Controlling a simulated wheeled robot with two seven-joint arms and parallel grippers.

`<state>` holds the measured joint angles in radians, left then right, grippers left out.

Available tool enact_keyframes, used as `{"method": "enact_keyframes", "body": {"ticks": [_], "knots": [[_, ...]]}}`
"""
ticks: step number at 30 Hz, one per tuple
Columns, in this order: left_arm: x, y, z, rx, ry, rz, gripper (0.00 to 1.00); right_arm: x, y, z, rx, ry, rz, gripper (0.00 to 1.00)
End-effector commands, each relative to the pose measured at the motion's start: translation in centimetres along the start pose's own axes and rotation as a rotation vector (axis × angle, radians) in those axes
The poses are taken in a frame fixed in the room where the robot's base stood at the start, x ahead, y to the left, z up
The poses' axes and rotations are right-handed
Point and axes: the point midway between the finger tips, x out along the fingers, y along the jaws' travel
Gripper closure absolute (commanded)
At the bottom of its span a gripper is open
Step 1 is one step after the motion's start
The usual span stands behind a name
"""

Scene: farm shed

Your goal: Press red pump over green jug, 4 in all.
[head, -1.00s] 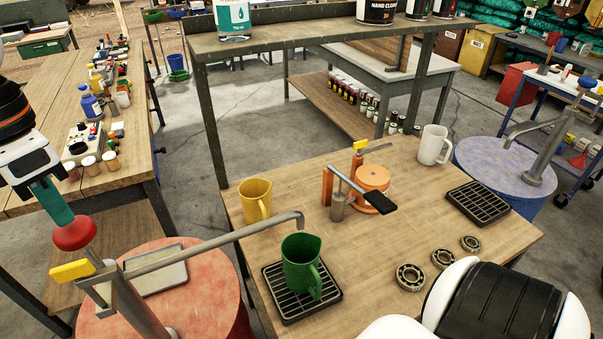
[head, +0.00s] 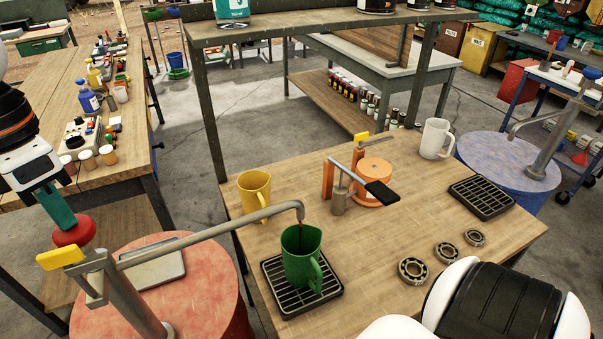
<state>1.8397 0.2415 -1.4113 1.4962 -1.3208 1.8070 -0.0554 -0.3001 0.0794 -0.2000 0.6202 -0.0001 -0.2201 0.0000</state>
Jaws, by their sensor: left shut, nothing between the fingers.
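The pump's long spout (head: 215,232) reaches right and ends above the green jug (head: 303,262). A thin dark streak shows between spout tip and jug mouth. The jug stands upright on a black drip grate (head: 276,299). The jug's inside is mostly hidden. My right gripper is out of view.
The pump stands on a red drum (head: 210,310). A yellow mug (head: 255,197), an orange pump with a black-handled lever (head: 372,168), a white mug (head: 435,139) and bearings (head: 413,270) are on the wooden table (head: 365,240). A second grate (head: 481,198) is near a blue drum (head: 490,160).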

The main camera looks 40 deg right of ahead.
Motion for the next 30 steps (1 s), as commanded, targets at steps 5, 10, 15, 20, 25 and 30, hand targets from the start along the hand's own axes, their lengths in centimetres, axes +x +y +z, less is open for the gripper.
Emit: {"method": "enact_keyframes", "body": {"ticks": [5,10,15,20,25,30], "knots": [[0.9,0.1,0.0,0.002,-0.003,0.003,1.0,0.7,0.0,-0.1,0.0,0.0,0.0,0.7],[1.6,0.1,0.0,0.002,-0.003,0.003,1.0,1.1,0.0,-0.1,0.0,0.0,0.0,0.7],[2.2,0.1,0.0,0.002,-0.003,0.004,1.0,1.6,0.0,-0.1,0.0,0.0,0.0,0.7],[2.5,0.1,0.0,0.002,-0.003,0.004,1.0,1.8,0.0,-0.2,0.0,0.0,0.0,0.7],[2.5,0.1,0.0,0.002,-0.003,0.004,1.0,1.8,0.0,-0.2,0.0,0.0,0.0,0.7],[2.5,0.1,0.0,0.002,-0.003,0.004,1.0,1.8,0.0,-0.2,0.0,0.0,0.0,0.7]]}}
